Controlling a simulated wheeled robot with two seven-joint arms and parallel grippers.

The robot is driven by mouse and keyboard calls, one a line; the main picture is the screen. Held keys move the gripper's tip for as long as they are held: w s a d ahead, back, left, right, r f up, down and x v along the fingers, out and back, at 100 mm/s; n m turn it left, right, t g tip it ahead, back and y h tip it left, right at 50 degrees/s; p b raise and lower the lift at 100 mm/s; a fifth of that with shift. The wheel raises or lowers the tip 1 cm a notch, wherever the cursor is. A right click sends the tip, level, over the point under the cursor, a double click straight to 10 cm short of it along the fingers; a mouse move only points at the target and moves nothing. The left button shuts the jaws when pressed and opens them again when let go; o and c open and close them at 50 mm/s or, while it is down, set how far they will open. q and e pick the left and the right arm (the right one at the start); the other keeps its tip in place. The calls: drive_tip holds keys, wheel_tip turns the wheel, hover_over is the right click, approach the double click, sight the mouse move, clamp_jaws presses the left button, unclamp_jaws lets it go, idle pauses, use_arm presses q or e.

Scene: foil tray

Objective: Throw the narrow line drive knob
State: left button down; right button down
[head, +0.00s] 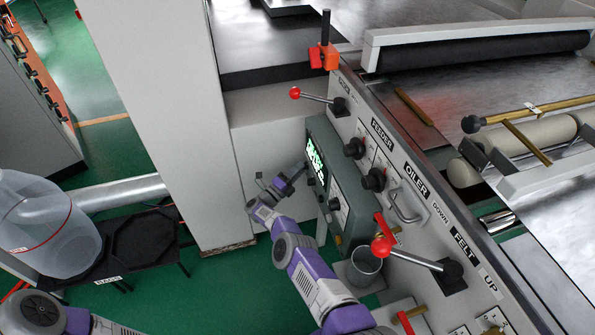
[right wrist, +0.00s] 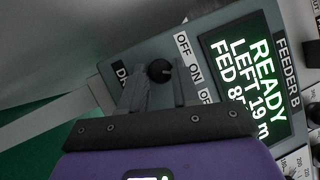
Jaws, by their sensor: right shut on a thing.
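A small black knob (right wrist: 159,70) is on the face of the grey-green control box (head: 338,185), close to a partly hidden label that starts "DR" and the labels "OFF" and "ON". My right gripper (head: 292,180) reaches the near-left side of this box. In the right wrist view its two grey fingers (right wrist: 158,90) stand on either side of the knob and are shut on it. The gripper hides the lower part of the knob and some lettering. In the head view I cannot make out the knob. My left gripper is out of view; only part of its arm shows.
The lit screen (right wrist: 245,75) reads READY, with LEFT 19 m. Red-ball levers (head: 381,247) and black knobs (head: 373,179) stick out of the machine panel on the right. A clear jug (head: 45,225) stands on a black stand at left. Green floor lies between.

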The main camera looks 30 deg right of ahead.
drive_tip(key=shift+r, duration=0.15)
idle(0.4)
drive_tip(key=c, duration=0.8)
unclamp_jaws()
drive_tip(key=shift+s, duration=0.1)
drive_tip(key=shift+c, duration=0.2)
drive_tip(key=p+v, duration=0.1)
drive_tip(key=v, duration=0.6)
drive_tip(key=shift+a, duration=0.25)
